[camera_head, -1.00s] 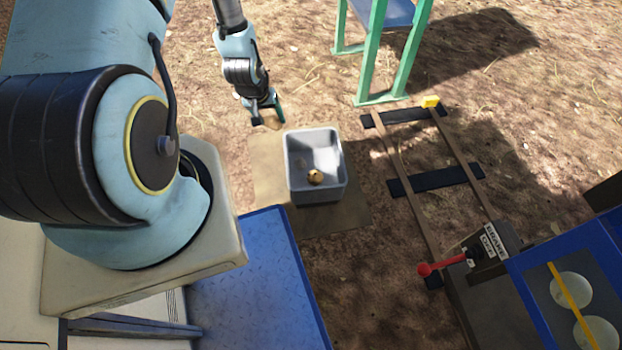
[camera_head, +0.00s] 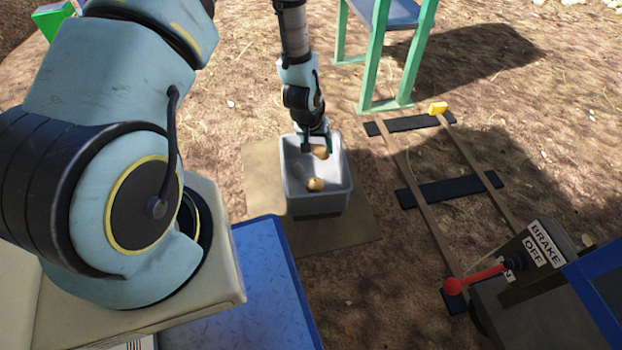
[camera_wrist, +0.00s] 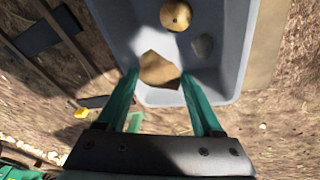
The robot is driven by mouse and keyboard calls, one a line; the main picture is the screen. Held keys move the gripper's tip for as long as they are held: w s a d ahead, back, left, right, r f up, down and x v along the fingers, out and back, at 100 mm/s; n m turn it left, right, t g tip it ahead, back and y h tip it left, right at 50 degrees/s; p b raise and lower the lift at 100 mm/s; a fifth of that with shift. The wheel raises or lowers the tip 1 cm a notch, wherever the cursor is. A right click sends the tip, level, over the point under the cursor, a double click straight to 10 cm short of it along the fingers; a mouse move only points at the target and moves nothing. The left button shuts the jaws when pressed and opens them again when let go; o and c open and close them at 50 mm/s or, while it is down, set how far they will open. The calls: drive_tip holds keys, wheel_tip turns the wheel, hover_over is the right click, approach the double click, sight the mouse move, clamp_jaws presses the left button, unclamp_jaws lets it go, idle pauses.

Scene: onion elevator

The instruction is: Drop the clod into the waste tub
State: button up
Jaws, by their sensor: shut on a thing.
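The clod (camera_wrist: 159,70) is a brown, angular lump between the green fingertips of my gripper (camera_wrist: 160,80) in the wrist view. In the head view my gripper (camera_head: 317,147) is over the far part of the waste tub (camera_head: 345,192), with the clod (camera_head: 321,153) at its tips. My gripper is shut on the clod. The tub is a grey, open box; its wall also shows in the wrist view (camera_wrist: 238,55). The clod appears within the tub's outline; its exact height against the rim is hard to tell.
A round golden-brown thing (camera_head: 315,184) and a grey stone (camera_wrist: 203,46) lie in the tub. The tub stands on a tan mat (camera_head: 262,185). To the right are rails (camera_head: 395,150), a yellow block (camera_head: 438,108) and a red brake lever (camera_head: 475,279). A green-legged stand (camera_head: 378,60) is behind.

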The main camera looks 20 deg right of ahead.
drive_tip(key=shift+f+b, duration=1.25)
drive_tip(key=shift+f, duration=0.6)
drive_tip(key=o, duration=1.6)
drive_tip(key=shift+c, duration=0.2)
drive_tip(key=shift+r, duration=0.1)
drive_tip(key=p+v, duration=0.4)
drive_tip(key=v, duration=0.6)
drive_tip(key=shift+r, duration=0.35)
drive_tip(key=shift+a, duration=0.15)
